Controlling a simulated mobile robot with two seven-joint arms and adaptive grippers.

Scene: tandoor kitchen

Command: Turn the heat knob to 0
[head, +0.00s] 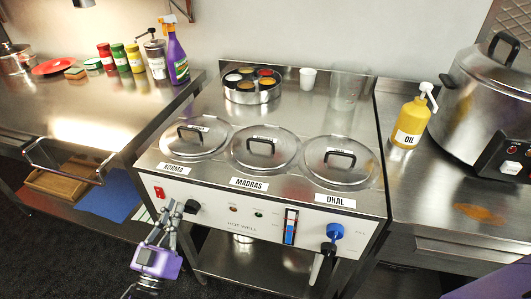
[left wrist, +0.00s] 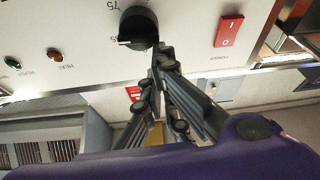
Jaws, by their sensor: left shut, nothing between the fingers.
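The heat knob (head: 192,206) is a black dial on the white front panel of the hot well, right of the red power switch. My left gripper (head: 172,208) is just left of the knob in the head view. In the left wrist view its closed, empty fingertips (left wrist: 163,55) are right at the knob's edge; I cannot tell whether they touch it. My right gripper is out of view.
The red switch (head: 159,191) is close to my left fingers. Three lidded pots stand above the panel. An oil bottle (head: 409,122) stands on the right counter.

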